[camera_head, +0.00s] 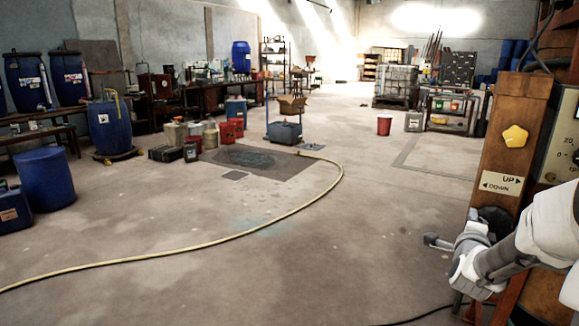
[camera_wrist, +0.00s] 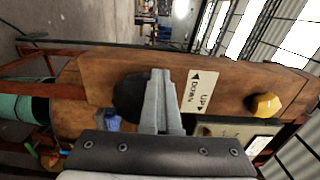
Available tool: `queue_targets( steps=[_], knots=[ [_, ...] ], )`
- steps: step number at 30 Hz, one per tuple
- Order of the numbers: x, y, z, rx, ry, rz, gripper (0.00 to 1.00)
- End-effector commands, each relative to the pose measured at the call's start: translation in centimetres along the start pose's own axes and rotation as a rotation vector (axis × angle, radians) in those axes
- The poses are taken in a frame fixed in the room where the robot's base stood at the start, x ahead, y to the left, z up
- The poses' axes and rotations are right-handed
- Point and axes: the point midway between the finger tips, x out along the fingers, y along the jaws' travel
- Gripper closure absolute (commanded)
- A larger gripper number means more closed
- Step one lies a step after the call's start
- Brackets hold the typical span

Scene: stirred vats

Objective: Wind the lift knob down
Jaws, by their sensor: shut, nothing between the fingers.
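A wooden post (camera_head: 503,110) stands at the right of the head view and runs across the wrist view (camera_wrist: 225,75). It carries a pale UP/DOWN plate (camera_head: 501,183), also seen in the wrist view (camera_wrist: 198,92). A yellow lobed knob (camera_head: 515,136) sits above the plate in the head view; it shows in the wrist view (camera_wrist: 264,105). A round black knob (camera_wrist: 128,97) is on the plate's other side, partly behind my fingers. My gripper (camera_wrist: 160,74) is shut and empty, its fingers overlapping the black knob's edge. Contact cannot be told.
A control box with a dial (camera_head: 565,145) is at the right edge. A yellow hose (camera_head: 260,228) crosses the open concrete floor. Blue drums (camera_head: 48,180) stand at the left. A red bucket (camera_head: 384,125) stands farther back.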

Motion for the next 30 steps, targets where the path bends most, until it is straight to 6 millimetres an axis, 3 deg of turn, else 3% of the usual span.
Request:
queue_targets(
  steps=[30],
  knots=[
    [0.0, 1.6, -0.3, 0.000, 0.014, 0.004, 1.00]
  ],
)
